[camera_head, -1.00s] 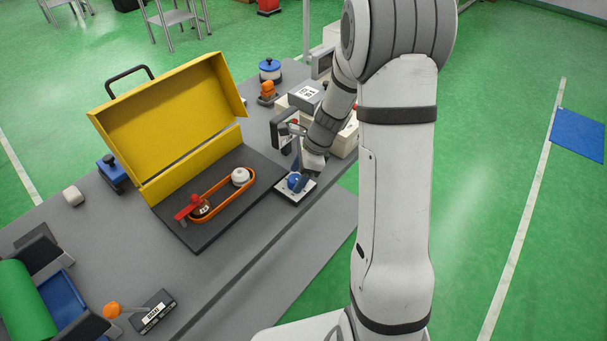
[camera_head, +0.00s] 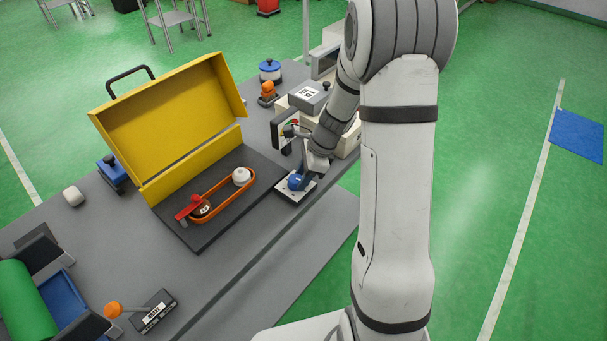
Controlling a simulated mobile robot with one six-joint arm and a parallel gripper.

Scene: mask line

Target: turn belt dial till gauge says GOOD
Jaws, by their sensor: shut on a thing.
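A blue dial (camera_head: 294,182) sits on a small white-edged plate (camera_head: 297,196) at the bench's front edge, right of the dark mat. My gripper (camera_head: 301,178) is shut on the blue dial, reaching down from the upper right. Its fingers hide part of the dial. An orange belt (camera_head: 222,202) loops around a white-topped pulley (camera_head: 241,176) and a second pulley (camera_head: 201,208) with a red lever (camera_head: 188,207). A dark-framed gauge (camera_head: 283,131) with a coloured face stands behind the gripper. It is partly hidden, and its reading is too small to tell.
An open yellow cover (camera_head: 170,110) stands behind the belt. Pale boxes (camera_head: 345,140) are close behind my wrist. An orange-topped part (camera_head: 267,89) and a blue pot-like part (camera_head: 270,68) stand farther back.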

